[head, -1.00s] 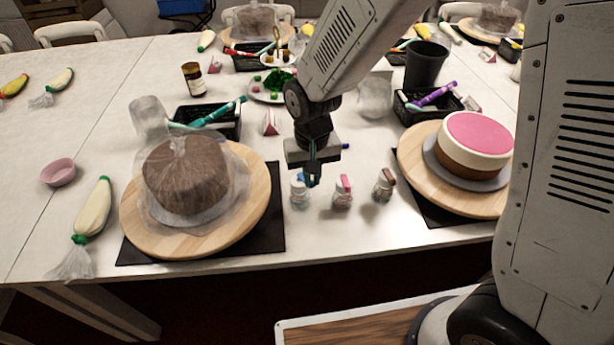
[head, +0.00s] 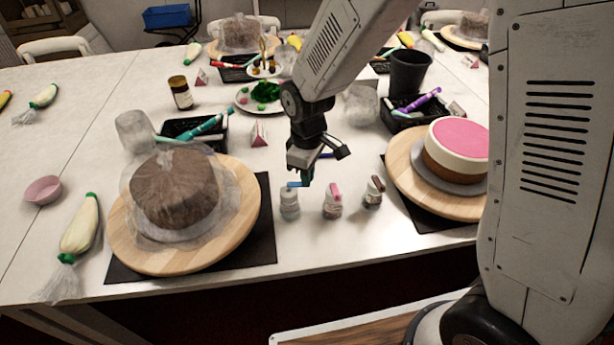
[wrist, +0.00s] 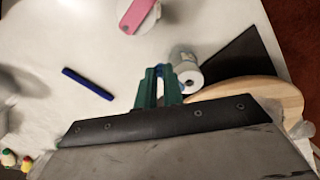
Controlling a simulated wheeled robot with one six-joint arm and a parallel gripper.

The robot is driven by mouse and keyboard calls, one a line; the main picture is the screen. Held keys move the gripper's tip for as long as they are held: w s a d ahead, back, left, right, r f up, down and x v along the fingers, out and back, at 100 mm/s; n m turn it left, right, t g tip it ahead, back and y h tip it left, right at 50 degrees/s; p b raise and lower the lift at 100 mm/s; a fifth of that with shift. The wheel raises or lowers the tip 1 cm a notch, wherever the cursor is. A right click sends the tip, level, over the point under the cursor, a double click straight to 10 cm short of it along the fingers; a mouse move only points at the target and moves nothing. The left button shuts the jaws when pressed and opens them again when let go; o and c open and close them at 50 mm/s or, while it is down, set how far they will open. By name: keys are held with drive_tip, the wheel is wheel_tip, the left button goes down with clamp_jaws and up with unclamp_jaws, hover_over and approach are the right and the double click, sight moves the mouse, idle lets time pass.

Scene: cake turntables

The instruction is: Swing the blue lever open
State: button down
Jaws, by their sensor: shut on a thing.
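The blue lever (head: 296,185) sits on top of a small clear-and-white bottle (head: 289,205), the leftmost of three on the table. It sticks out to the right of the bottle top, towards my gripper (head: 306,178). In the wrist view my gripper (wrist: 160,82) has its two green fingers shut on the blue lever, which shows only as a sliver of blue between them. The white bottle (wrist: 187,72) stands just right of the fingers, its round top showing. The fingers hide most of the lever.
A bottle with a pink lever (head: 332,204) and one with a brown lever (head: 372,193) stand close on the right. A wooden turntable (head: 246,215) with a wrapped cake is left. Another turntable (head: 403,175) with a pink-topped cake is right. A blue pen (wrist: 88,84) lies nearby.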

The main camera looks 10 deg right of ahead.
drive_tip(key=shift+w+n, duration=0.2)
drive_tip(key=shift+n, duration=0.4)
drive_tip(key=shift+w, duration=0.1)
drive_tip(key=c, duration=1.5)
unclamp_jaws()
wheel_tip(320, 180, up, 8)
drive_tip(key=shift+f, duration=0.1)
